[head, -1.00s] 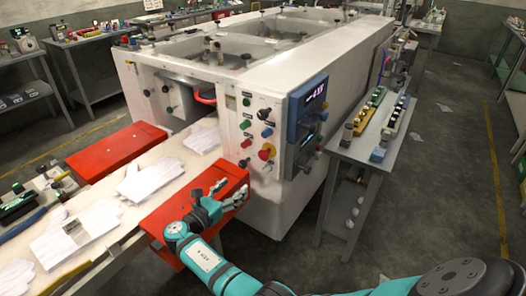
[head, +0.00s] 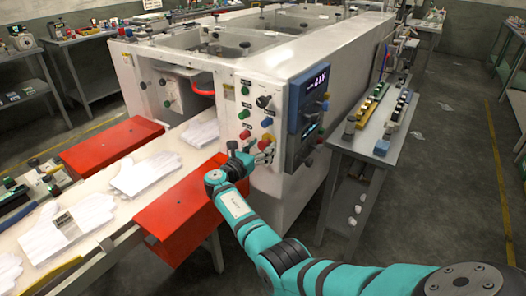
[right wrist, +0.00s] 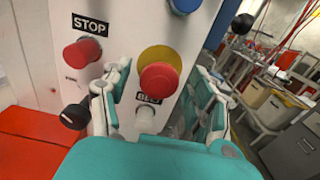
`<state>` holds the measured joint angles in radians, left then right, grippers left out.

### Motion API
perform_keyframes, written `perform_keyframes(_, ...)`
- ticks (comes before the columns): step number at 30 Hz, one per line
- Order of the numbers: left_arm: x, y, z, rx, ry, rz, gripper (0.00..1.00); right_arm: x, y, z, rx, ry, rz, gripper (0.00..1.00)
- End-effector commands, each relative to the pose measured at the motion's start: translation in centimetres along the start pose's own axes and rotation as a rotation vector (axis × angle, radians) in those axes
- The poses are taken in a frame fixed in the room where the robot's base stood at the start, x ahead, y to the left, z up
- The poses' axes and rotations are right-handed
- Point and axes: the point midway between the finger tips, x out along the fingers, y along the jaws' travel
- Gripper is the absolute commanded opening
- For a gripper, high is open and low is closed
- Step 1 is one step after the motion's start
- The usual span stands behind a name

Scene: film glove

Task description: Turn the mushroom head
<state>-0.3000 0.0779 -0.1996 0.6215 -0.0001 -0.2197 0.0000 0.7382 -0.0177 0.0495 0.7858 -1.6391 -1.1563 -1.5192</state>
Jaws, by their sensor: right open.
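The red mushroom head (right wrist: 160,84) sits on a round yellow plate (right wrist: 166,58) on the white machine panel. In the head view the mushroom head (head: 264,145) shows low on the panel, just above my right gripper (head: 254,158). In the right wrist view my right gripper (right wrist: 163,78) is open, with fingers to the left and right of the mushroom head. Gaps show on both sides, and I see no grip on it. My left gripper is not in view.
A red button (right wrist: 82,53) under a STOP label and a black knob (right wrist: 74,117) are left of my fingers. A blue button (right wrist: 184,5) is above. A red guard (head: 180,213) and the conveyor (head: 105,225) with white gloves lie to the left.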

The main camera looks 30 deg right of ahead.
Motion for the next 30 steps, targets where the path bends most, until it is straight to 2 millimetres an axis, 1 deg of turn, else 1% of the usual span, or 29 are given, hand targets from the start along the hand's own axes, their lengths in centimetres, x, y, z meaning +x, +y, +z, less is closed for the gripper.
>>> perform_keyframes(1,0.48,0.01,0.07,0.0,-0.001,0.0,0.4,0.48,-0.01,-0.21,0.001,0.0,0.0,0.6)
perform_keyframes(4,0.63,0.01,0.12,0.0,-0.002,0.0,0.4,1.0,-0.03,-0.06,0.001,0.0,-0.001,0.6)
perform_keyframes(12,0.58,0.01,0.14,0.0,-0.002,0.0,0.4,1.14,-0.02,0.05,0.001,0.001,0.0,0.6)
perform_keyframes(13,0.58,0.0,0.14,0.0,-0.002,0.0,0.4,1.14,-0.02,0.05,0.001,0.001,0.0,0.59)
perform_keyframes(25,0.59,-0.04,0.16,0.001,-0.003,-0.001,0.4,1.09,-0.01,0.0,0.001,0.001,0.0,0.07)
perform_keyframes(26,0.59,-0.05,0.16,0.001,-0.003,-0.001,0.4,1.09,-0.01,0.0,0.001,0.001,0.0,0.04)
perform_keyframes(30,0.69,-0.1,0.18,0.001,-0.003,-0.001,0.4,1.08,-0.02,-0.06,0.007,0.001,0.0,0.03)
